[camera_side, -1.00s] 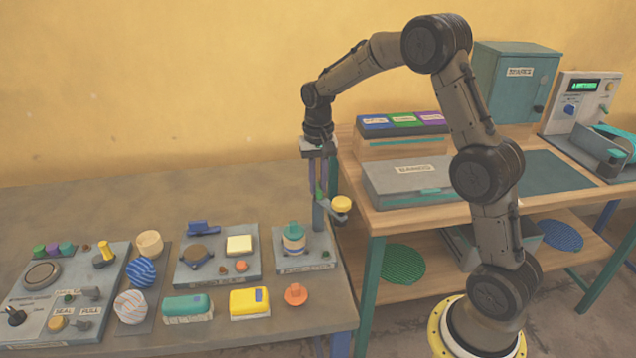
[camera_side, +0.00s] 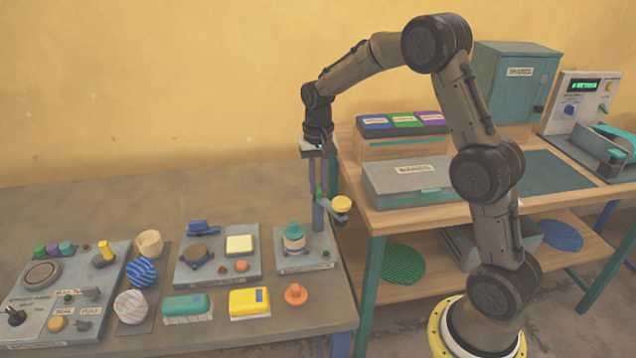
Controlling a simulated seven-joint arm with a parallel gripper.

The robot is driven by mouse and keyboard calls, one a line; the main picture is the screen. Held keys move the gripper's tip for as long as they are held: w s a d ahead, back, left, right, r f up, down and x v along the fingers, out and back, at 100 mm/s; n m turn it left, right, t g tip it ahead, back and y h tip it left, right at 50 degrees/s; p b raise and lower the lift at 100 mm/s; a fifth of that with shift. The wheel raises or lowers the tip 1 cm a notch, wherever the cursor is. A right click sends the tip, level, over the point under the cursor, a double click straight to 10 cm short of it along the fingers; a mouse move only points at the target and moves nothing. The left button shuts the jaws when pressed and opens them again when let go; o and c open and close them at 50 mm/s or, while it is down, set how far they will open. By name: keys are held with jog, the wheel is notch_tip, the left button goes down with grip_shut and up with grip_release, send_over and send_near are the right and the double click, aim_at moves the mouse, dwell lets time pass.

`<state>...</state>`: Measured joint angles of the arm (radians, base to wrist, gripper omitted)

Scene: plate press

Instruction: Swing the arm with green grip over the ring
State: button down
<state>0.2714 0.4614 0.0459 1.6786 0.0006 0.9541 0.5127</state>
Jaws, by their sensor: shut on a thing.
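The plate press (camera_side: 290,262) is a grey base plate at the right of the near table. On it stands a ring-like stack (camera_side: 293,238) with a teal top and a cream body; I cannot tell which part is the ring. A grey post (camera_side: 318,215) rises beside it, with a swing arm reaching right to a yellow round knob (camera_side: 341,203). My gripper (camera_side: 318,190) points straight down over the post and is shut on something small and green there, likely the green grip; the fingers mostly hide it.
Left of the press is a grey plate (camera_side: 215,270) with a blue handle (camera_side: 203,227) and a cream block (camera_side: 239,245). In front lie an orange knob (camera_side: 296,294) and a yellow box (camera_side: 249,303). A wooden bench (camera_side: 350,160) stands close on the right.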

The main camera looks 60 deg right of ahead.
jog(key=shift+m, duration=0.3)
dwell(0.4)
jog(key=m, duration=0.2)
jog(key=shift+m, duration=0.4)
jog(key=m, duration=0.8)
jog(key=shift+m, duration=1.7)
jog(key=c, duration=0.8)
grip_release()
jog(key=shift+c, duration=0.2)
